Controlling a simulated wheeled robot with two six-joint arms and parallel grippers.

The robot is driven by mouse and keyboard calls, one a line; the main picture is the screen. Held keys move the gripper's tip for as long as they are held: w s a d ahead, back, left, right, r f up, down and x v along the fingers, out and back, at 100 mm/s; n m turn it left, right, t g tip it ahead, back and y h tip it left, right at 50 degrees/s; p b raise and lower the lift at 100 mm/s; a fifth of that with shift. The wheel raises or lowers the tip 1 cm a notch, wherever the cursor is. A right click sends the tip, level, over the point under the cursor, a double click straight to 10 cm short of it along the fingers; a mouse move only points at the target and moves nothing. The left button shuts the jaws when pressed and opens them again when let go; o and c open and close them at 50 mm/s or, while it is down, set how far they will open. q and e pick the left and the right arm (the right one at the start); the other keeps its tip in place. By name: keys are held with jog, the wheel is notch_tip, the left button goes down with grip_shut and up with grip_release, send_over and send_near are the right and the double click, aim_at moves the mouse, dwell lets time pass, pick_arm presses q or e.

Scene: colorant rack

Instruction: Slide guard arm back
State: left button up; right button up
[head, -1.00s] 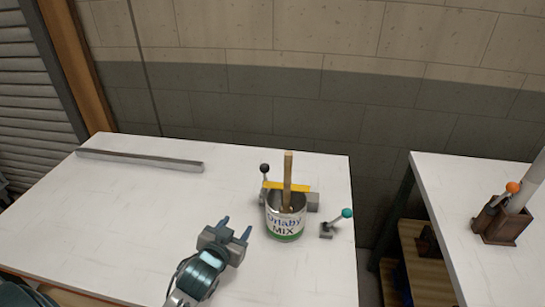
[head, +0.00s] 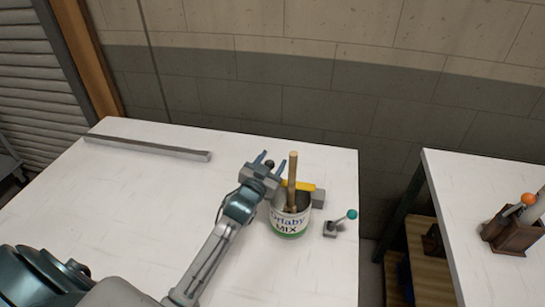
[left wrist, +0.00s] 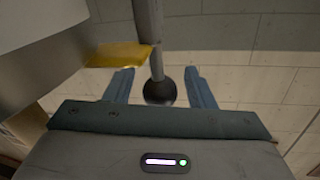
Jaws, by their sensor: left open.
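The yellow guard arm (head: 298,185) lies across the top of the white MIX can (head: 290,220), beside the wooden stick standing in it. In the left wrist view the yellow bar (left wrist: 118,55) shows at upper left, by a grey rod. A black ball knob (left wrist: 159,88) sits on that rod's end. My left gripper (head: 268,160) is open at the can's left rear side. In the left wrist view its two fingers (left wrist: 160,87) stand on either side of the knob, with gaps showing. In the head view the gripper mostly hides the knob. My right gripper is not in view.
The wooden stick (head: 292,168) rises from the can. A small lever with a teal knob (head: 351,214) stands to the can's right. A metal rail (head: 150,148) lies at the back left. A second table (head: 460,200) stands right, beyond a gap.

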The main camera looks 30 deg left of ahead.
pick_arm(q)
jog(key=shift+w, duration=0.4)
jog(key=c, duration=0.5)
grip_shut()
jog(key=w, duration=0.2)
jog(key=w+a, duration=0.1)
jog(key=w, duration=0.1)
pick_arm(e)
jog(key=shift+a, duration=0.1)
pick_arm(q)
jog(key=o, duration=0.5)
grip_release()
